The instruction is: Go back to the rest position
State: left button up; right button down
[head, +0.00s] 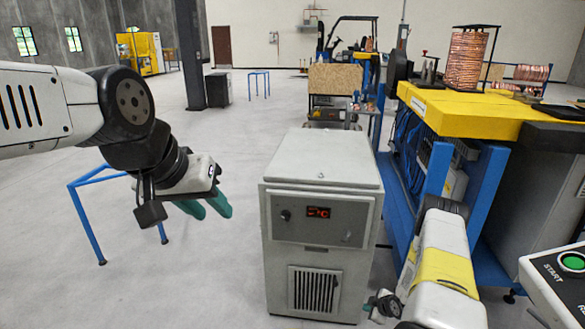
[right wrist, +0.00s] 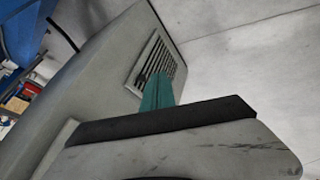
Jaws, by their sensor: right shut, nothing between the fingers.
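My left gripper (head: 208,208) hangs at the left of the head view in front of the open floor. Its teal fingers point down and hold nothing that I can see; the angle does not show whether they are open or shut. In the right wrist view my right gripper's teal fingers (right wrist: 158,92) are shut and empty. They overlap the cabinet's vent in that picture; I cannot tell how far apart they are.
The grey cabinet (head: 322,170) with a red display stands close in the centre. A blue-framed machine with a yellow top (head: 460,115) is to the right, and a START button box (head: 565,270) is at the lower right. A blue stand (head: 85,215) is behind my left arm.

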jog(key=w+d+r+m+h, duration=0.15)
jog(key=w+r, duration=0.25)
jog(key=r, duration=0.7)
jog(key=w+d+r+m+h, duration=0.15)
jog(key=w+r, duration=0.25)
jog(key=r, duration=0.8)
notch_tip(320, 180, up, 19)
jog(key=s+a+m, duration=0.2)
jog(key=s+m, duration=0.1)
jog(key=s+a+r+m, duration=0.2)
jog(key=s+a+r, duration=0.2)
jog(key=s+r, duration=0.3)
jog(key=s+a+r+m, duration=0.25)
jog(key=s+r, duration=0.25)
jog(key=r, duration=0.5)
jog(key=s+a+r+y, duration=0.1)
jog(key=s+a+r, duration=0.1)
jog(key=s, duration=0.5)
jog(key=s+a+r+m, duration=0.1)
jog(key=s+a, duration=0.3)
jog(key=s, duration=0.2)
jog(key=s+a+r+m+y, duration=0.1)
jog(key=s+a+r, duration=0.1)
jog(key=s, duration=0.5)
jog(key=shift+s+a+r+g+y, duration=0.3)
jog(key=shift+a+r+g, duration=0.05)
jog(key=shift+a+g, duration=0.1)
jog(key=c, duration=2.2)
grip_release()
